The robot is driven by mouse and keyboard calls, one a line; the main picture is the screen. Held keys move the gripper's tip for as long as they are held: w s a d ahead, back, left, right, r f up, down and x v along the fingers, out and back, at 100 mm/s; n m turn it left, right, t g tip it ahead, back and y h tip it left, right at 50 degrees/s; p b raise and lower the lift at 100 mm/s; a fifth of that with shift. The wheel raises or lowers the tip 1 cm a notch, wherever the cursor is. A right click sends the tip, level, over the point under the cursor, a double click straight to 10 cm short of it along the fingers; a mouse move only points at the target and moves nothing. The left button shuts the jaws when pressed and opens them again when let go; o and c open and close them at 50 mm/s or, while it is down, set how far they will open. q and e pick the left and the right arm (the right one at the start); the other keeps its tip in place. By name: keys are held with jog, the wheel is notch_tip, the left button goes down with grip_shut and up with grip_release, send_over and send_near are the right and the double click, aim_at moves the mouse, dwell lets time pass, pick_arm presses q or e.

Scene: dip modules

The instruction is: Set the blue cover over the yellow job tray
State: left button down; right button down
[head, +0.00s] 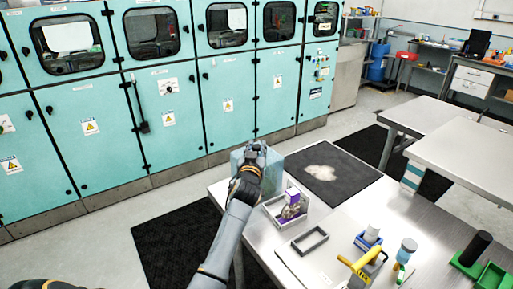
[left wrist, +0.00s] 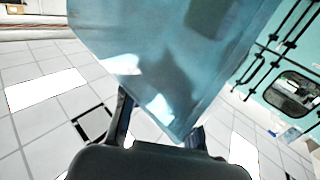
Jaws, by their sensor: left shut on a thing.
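My left gripper (head: 256,150) is shut on the blue cover (head: 271,172), a pale teal-blue box shape. The cover is at the far left end of the metal table, close behind a light open tray; I cannot tell whether it touches anything below. In the left wrist view the cover (left wrist: 165,55) fills the upper middle, tilted in the picture, with its lower corner between the fingers (left wrist: 158,128). I cannot make out a yellow tray in either view. My right gripper is not in view.
The light tray (head: 270,212) holds a purple-and-white item (head: 291,203). Nearer are a grey frame (head: 310,240), a blue bin (head: 362,244), a yellow tool (head: 358,275), a bottle (head: 407,246) and green holders (head: 491,278). Teal cabinets (head: 110,140) stand behind; a dark mat (head: 352,183) has a pale patch.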

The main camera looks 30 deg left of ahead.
pick_arm(q)
jog(key=shift+f, duration=0.15)
jog(key=c, duration=1)
grip_release()
jog(key=shift+r+p, duration=2.95)
jog(key=shift+r, duration=0.55)
jog(key=shift+f, duration=0.1)
